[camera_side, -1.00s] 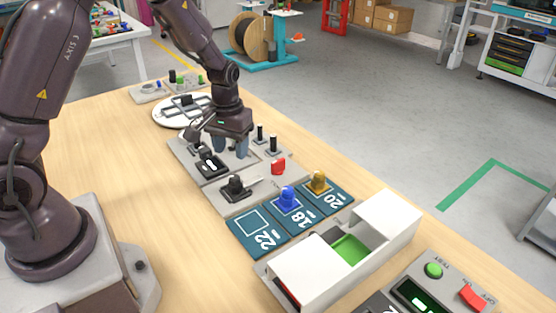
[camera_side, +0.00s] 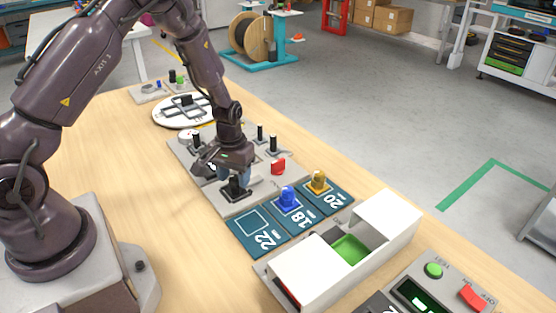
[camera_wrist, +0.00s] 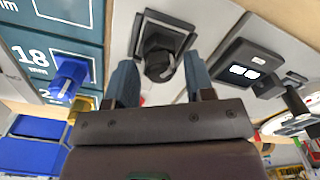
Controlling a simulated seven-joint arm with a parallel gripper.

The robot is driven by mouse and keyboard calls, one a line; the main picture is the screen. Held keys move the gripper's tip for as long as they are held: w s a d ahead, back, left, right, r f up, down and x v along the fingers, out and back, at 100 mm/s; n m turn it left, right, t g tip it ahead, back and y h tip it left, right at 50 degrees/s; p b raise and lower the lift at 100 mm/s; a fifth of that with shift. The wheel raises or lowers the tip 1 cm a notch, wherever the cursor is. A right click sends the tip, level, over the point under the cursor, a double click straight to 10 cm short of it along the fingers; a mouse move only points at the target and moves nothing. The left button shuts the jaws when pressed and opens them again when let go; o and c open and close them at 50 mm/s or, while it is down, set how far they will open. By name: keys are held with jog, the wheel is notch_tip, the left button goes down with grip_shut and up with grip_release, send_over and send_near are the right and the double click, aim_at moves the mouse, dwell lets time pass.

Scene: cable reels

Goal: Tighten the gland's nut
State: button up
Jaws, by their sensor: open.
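A black fitting, apparently the gland with its nut (camera_side: 237,190), stands in a dark square holder on the grey board (camera_side: 228,209). In the wrist view its round dark top (camera_wrist: 160,62) shows between my fingers. My gripper (camera_side: 235,176) is open and points down over the fitting, with one blue-grey finger on either side. In the wrist view my gripper (camera_wrist: 160,80) has a gap between each finger and the fitting; contact does not show. The gripper partly hides the fitting in the side view.
A blue piece (camera_side: 287,197) and a yellow piece (camera_side: 318,182) stand on the 18 and 20 plates; the 22 plate (camera_side: 256,232) is empty. A red knob (camera_side: 278,166) and black posts (camera_side: 273,144) stand close behind. A white box (camera_side: 389,222) is at the right.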

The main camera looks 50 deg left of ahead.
jog(key=c, duration=0.6)
jog(key=m, duration=0.8)
jog(key=shift+m, duration=0.4)
jog(key=m, duration=0.3)
jog(key=shift+m, duration=0.3)
